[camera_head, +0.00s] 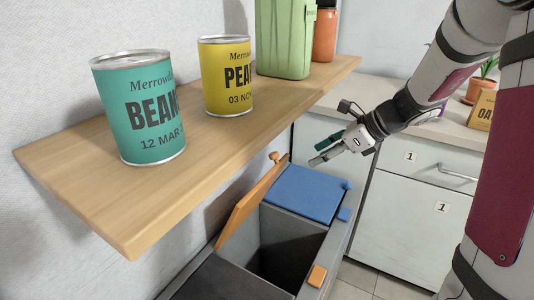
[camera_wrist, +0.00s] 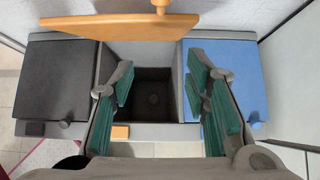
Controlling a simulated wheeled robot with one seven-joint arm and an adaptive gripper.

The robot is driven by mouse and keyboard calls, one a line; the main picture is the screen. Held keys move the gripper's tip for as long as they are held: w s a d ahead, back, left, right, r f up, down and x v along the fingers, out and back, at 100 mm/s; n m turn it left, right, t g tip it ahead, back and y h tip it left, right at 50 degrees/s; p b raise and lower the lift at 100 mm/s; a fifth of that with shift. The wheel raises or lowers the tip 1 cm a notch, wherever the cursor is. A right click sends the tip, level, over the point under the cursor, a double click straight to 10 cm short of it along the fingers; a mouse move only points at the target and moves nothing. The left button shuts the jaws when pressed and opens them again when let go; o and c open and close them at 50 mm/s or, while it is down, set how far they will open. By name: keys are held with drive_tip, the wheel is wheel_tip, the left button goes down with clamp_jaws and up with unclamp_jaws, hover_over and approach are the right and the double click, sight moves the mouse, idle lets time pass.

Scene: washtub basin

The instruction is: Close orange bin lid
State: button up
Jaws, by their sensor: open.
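The orange bin lid (camera_head: 250,208) stands raised on its hinge side, leaning near the wall, in the head view. In the wrist view the orange lid (camera_wrist: 120,28) crosses the top, with its knob at its upper edge. The open bin compartment (camera_head: 287,240) below it is dark and looks empty; it also shows in the wrist view (camera_wrist: 153,92). My gripper (camera_head: 318,160) is beside and above the blue lid in the head view. In the wrist view my gripper (camera_wrist: 160,85) has its green-padded fingers spread wide, with nothing between them. The lid is beyond the fingertips.
The blue lid (camera_head: 302,193) and a dark grey lid (camera_head: 215,280) lie shut on either side. A wooden shelf (camera_head: 130,218) with a teal can (camera_head: 138,108), a yellow can (camera_head: 226,76) and a green container (camera_head: 285,38) overhangs at left. White drawers (camera_head: 420,210) stand at right.

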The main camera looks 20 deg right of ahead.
drive_tip(key=b, duration=0.1)
approach(276, 153)
drive_tip(key=x, duration=0.5)
drive_tip(key=shift+w+a, duration=0.1)
drive_tip(key=shift+a, duration=0.05)
drive_tip(key=shift+b+x, duration=0.7)
drive_tip(key=shift+x, duration=1.45)
clamp_jaws()
